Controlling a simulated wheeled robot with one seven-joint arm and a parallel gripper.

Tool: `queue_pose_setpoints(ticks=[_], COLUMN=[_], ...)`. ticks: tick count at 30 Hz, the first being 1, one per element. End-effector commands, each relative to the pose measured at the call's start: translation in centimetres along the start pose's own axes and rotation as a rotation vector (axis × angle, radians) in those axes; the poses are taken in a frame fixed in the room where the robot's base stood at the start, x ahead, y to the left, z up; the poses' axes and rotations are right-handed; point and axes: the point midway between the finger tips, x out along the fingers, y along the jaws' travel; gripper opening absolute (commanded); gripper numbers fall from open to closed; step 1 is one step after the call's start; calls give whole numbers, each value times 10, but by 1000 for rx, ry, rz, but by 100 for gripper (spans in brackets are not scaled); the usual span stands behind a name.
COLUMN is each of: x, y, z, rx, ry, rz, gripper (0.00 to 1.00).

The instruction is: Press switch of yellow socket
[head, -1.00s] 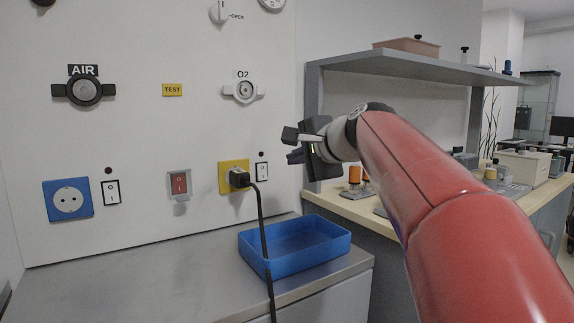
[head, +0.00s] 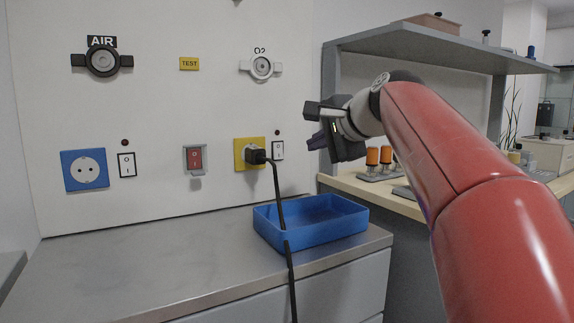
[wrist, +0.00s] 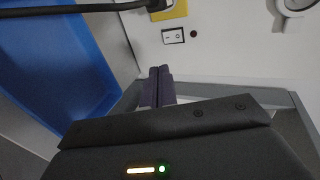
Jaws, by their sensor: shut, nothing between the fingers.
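The yellow socket (head: 240,163) is on the white wall panel, with a black plug (head: 255,155) in it and a cable hanging down. Its white rocker switch (head: 278,150) is just right of it, with a dark red lamp (head: 277,132) above. In the wrist view the switch (wrist: 173,36) lies beyond my fingertips, beside the yellow plate (wrist: 172,9). My gripper (head: 312,126) is to the right of the switch in the head view, raised in front of the panel's right edge. Its purple-grey fingers (wrist: 158,84) are together and empty, apart from the switch.
A blue tray (head: 345,228) stands on the steel counter below the socket, with the cable hanging in front of it. A blue socket (head: 70,182) with its own switch (head: 127,165) and a red switch (head: 195,159) are further left. A grey shelf (head: 420,48) is at right.

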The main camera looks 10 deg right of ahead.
Motion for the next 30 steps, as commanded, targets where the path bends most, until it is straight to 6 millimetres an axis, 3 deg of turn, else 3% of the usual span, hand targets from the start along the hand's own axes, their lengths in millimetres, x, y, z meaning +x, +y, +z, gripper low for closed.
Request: queue_pose_setpoints(ticks=[14,17,30], x=[7,20,109], y=[0,1,-2], z=[0,0,0], rx=[1,1,-1], ry=[1,-1,1], rz=[4,5,4], gripper=[0,0,0])
